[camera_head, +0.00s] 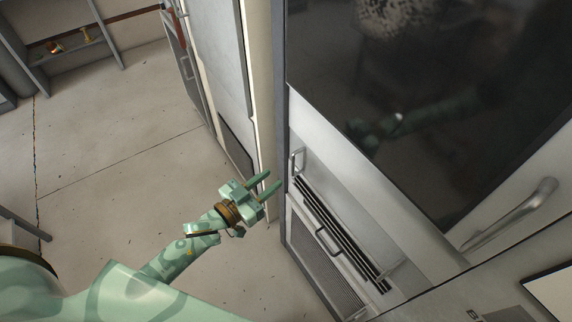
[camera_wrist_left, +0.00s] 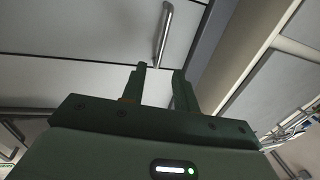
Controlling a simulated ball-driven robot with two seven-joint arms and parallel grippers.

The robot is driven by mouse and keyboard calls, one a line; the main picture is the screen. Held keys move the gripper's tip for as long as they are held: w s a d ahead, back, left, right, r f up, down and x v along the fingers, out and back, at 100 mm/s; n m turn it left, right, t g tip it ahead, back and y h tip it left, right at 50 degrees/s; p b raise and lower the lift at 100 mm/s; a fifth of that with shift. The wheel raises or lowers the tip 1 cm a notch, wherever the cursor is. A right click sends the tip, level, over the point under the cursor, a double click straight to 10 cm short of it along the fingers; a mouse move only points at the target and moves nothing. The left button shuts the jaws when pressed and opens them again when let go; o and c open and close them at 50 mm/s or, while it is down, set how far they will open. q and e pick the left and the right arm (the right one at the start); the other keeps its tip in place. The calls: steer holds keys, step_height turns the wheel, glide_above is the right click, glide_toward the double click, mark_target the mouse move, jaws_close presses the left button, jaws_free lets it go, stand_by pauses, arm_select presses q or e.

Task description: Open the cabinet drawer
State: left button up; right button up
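The grey metal cabinet (camera_head: 345,190) stands right of centre in the head view. A pale drawer-like front panel below its dark glass carries a small bar handle (camera_head: 298,161) at its left end. My left gripper (camera_head: 273,180) is open and empty, just left of this handle, with its two fingers pointing toward the cabinet. In the left wrist view, a metal bar handle (camera_wrist_left: 165,32) on a pale panel lies beyond the open fingertips (camera_wrist_left: 160,72), with a visible gap. The panel looks shut. My right gripper is not in view.
A dark glass panel (camera_head: 430,90) above reflects a green arm. A long handle (camera_head: 512,213) sticks out at right. A lower vented panel (camera_head: 320,262) has its own handle (camera_head: 328,240). Another cabinet (camera_head: 215,60) stands behind. Open floor (camera_head: 110,140) lies at left.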

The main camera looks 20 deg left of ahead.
arm_select(q)
steer(key=b+x, duration=0.1)
steer(key=x, duration=0.6)
steer(key=shift+w, duration=0.4)
steer(key=shift+d, duration=0.1)
jaws_close()
